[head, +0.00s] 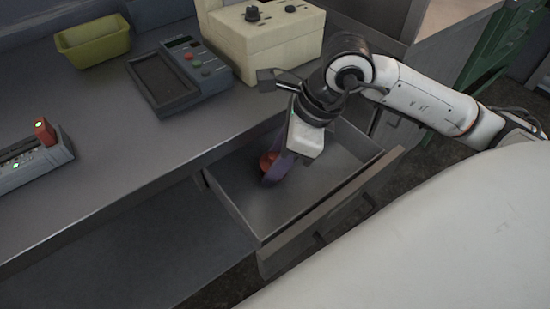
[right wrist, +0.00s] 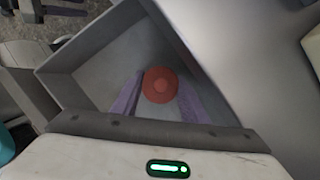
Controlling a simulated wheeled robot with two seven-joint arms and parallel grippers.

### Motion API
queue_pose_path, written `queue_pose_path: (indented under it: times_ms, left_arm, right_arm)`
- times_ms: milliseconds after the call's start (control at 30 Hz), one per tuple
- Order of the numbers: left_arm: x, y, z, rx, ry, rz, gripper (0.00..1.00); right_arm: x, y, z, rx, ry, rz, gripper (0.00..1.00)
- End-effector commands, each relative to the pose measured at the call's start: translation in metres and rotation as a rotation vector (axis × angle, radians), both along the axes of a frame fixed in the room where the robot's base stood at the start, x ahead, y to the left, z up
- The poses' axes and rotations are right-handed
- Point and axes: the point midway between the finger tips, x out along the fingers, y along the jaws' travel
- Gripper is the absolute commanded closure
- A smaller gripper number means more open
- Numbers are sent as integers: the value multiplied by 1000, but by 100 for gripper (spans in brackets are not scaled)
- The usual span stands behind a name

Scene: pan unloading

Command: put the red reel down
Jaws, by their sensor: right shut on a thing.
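The red reel (right wrist: 160,85) is round and sits between the two purple fingers of my right gripper (right wrist: 158,100) in the right wrist view. In the head view the reel (head: 267,161) shows partly, with a purple finger of my right gripper (head: 275,166) covering its right side. My right gripper points down into the open drawer (head: 238,208) and is shut on the reel. I cannot tell whether the reel touches the drawer floor. My left gripper is not in view.
The grey counter (head: 110,130) lies left of the drawer. On it are a yellow-green bin (head: 93,41), a grey device with buttons (head: 185,75), a cream machine (head: 265,40) and a grey charger-like unit (head: 30,165). The drawer's front part is clear.

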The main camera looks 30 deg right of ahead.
Motion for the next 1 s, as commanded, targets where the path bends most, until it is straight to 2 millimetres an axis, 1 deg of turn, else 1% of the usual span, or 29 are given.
queue_pose_path:
  times_ms: [100,200,233,267,300,533,667,767,1000]
  left_arm:
    - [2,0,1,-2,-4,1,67]
    - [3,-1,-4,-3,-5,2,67]
    - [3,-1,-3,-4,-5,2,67]
    - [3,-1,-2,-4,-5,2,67]
    - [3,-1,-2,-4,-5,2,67]
    - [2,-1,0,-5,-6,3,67]
    - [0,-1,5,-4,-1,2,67]
    - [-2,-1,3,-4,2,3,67]
    - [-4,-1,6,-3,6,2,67]
  right_arm:
    - [0,0,0,0,-1,0,83]
    - [0,0,-4,0,-1,0,83]
    - [0,0,-4,-1,-1,0,58]
    - [0,0,-3,-1,-1,0,53]
    - [0,0,-3,0,0,0,52]
    - [0,0,-2,0,0,0,52]
    - [0,0,4,1,-1,0,52]
    - [-2,-6,16,-1,-4,-2,52]
    - [-16,-21,66,-3,-6,-3,52]
